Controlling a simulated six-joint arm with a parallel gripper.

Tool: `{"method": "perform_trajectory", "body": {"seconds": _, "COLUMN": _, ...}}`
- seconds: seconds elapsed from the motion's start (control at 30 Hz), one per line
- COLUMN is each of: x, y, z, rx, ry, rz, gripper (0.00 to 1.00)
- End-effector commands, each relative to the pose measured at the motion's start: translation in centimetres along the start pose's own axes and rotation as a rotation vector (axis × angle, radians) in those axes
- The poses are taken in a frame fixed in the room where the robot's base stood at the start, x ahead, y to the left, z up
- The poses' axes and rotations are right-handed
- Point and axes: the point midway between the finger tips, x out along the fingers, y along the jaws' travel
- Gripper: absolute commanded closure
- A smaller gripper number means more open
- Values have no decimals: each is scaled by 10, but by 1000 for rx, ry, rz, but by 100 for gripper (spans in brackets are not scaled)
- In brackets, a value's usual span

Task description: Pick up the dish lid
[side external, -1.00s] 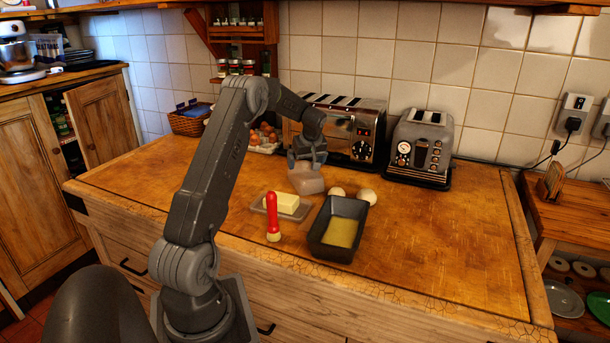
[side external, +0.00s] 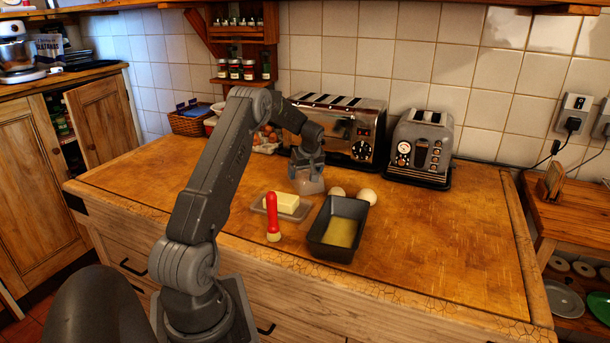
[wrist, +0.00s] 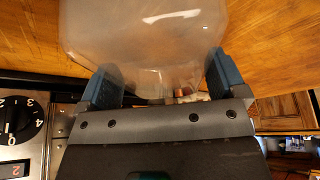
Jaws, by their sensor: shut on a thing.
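The dish lid (side external: 308,183) is a clear, frosted-looking cover. It is at the back middle of the wooden worktop, behind the butter dish (side external: 265,208) with its block of butter (side external: 283,202). My gripper (side external: 307,163) is above the lid, pointing down, and is shut on it. In the wrist view the lid (wrist: 145,35) fills the top of the picture, with the two blue-grey fingers of my gripper (wrist: 163,82) on either side of its near end. The side view does not clearly show whether the lid touches the worktop.
A red-handled brush (side external: 272,215) leans by the butter dish. A long toaster (side external: 352,130) and a smaller toaster (side external: 420,148) stand behind. The worktop's right side is clear.

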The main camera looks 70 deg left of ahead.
Motion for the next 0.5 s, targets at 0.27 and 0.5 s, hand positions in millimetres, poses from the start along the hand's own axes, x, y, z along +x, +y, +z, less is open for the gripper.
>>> {"method": "perform_trajectory", "body": {"seconds": 0.27, "x": -1, "y": 0, "z": -1, "rx": -1, "ry": 2, "rz": 2, "gripper": 39}}
{"method": "perform_trajectory", "body": {"seconds": 0.5, "x": -16, "y": 1, "z": -7, "rx": -1, "ry": 4, "rz": 3, "gripper": 39}}
